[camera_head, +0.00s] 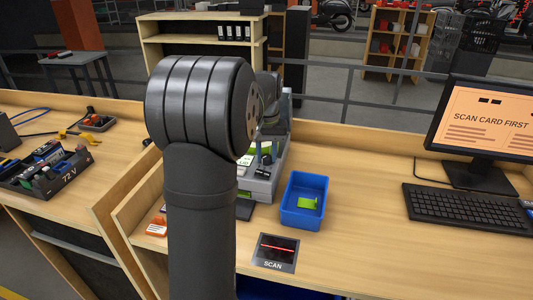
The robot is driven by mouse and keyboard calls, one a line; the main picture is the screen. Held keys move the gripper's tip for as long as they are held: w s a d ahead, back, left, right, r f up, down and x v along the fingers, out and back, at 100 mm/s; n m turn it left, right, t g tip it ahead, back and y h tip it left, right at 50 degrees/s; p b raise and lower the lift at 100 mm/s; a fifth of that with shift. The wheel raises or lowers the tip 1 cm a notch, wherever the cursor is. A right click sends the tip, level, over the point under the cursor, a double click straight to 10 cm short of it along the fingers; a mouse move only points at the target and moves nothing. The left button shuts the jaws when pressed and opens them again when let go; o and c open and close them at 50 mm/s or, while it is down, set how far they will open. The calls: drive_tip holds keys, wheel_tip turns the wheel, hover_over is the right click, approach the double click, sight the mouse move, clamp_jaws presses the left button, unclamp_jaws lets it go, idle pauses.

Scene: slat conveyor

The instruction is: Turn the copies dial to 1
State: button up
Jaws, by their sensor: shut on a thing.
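A grey machine (262,187) stands on the bench behind my arm, with a green-lit label or screen on its front part. My arm covers much of it. My gripper (264,158) shows only in small part, to the right of my large dark wrist joint, low over the machine's panel. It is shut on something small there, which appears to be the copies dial. The dial's face, pointer and numbers are hidden or too small to read, so its setting cannot be told.
A scan pad (275,252) lies in front. A monitor (487,128) reading "SCAN CARD FIRST" and a keyboard (465,208) are at the right. Bench between tray and keyboard is clear.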

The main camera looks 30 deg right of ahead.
sight(267, 156)
idle(0.3)
drive_tip(key=o, duration=1)
drive_tip(key=shift+r, duration=0.1)
wheel_tip(267, 156, up, 17)
drive_tip(key=shift+r, duration=0.1)
idle(0.4)
wheel_tip(267, 156, down, 18)
drive_tip(key=shift+r, duration=0.25)
drive_tip(key=shift+r, duration=0.1)
idle(0.4)
